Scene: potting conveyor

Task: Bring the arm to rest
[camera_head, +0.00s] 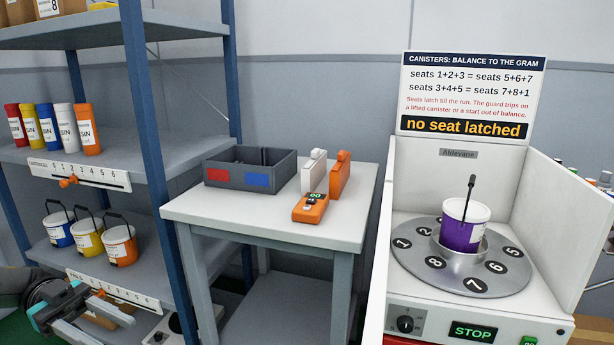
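My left gripper (98,322) is at the lower left, in front of the lower part of the blue-framed shelf. Its two fingers look spread apart, and I see nothing held between them. Part of the shelf's lower level is hidden behind it. My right gripper is not in view.
The shelf (100,176) holds canisters and pails. A grey table (270,218) bears a bin (222,176) and orange and white devices. At right, a white machine (555,200) has a numbered turntable (410,258) with a purple pail (463,232); its sign reads "no seat latched".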

